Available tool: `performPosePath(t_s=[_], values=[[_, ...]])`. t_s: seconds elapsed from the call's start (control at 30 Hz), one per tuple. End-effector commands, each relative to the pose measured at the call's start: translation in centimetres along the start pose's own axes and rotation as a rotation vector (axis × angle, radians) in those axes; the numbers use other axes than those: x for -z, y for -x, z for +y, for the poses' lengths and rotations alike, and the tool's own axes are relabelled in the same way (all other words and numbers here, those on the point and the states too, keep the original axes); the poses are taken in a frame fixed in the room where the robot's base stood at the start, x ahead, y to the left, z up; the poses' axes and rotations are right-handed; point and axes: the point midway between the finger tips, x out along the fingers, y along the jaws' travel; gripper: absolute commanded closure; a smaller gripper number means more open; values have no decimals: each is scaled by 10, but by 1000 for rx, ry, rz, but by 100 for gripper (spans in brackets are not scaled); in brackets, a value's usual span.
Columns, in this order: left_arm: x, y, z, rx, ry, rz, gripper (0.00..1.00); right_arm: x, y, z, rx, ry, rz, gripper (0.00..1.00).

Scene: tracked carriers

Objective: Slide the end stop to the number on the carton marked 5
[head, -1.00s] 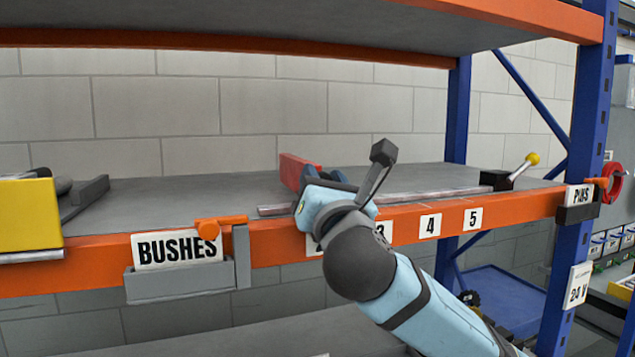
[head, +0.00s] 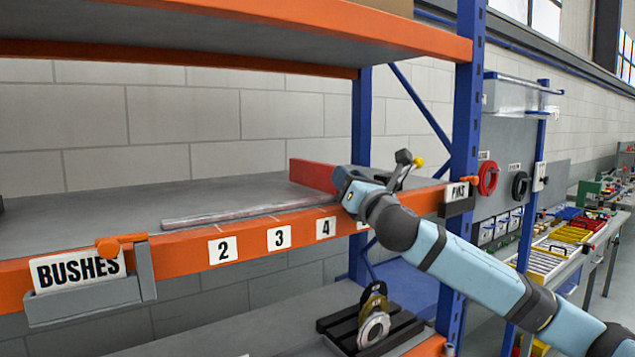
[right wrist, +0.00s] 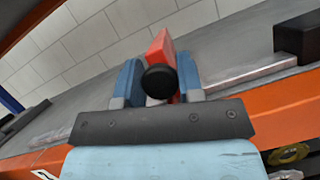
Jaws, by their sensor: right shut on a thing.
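The red end stop (head: 312,174) stands on the metal rail (head: 240,212) along the front of the shelf, near the cards 4 (head: 325,228) and 5 (head: 362,224). My forearm partly covers card 5. My right gripper (head: 340,181) is at the stop's near side. In the right wrist view its blue fingers (right wrist: 159,88) are on both sides of the stop's black knob (right wrist: 159,78), with the red plate (right wrist: 161,48) behind. It is shut on the stop. I cannot read a carton's number here. My left gripper is not in view.
Cards 2 (head: 222,250) and 3 (head: 279,238) are on the orange beam (head: 190,240). The black end block (right wrist: 298,38) of the rail is to the right in the wrist view. A blue post (head: 466,110) stands right of the stop. The shelf left of the stop is clear.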

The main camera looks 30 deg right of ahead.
Motion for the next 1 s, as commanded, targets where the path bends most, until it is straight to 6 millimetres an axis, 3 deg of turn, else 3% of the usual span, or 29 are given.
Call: performPosePath(t_s=[0.23, 0.67, 0.7, 0.8, 1.0], values=[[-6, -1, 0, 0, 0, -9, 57, -7, -3, -28, 1, 2, -1, 100], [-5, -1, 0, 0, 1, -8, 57, -8, -4, -32, 1, -1, -1, 100], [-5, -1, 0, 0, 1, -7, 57, -8, -4, -32, 1, -1, -1, 63], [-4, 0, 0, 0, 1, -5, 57, -8, -4, -32, 1, 0, -1, 40], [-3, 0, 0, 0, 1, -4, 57, -8, -4, -31, 1, 0, -1, 40]])
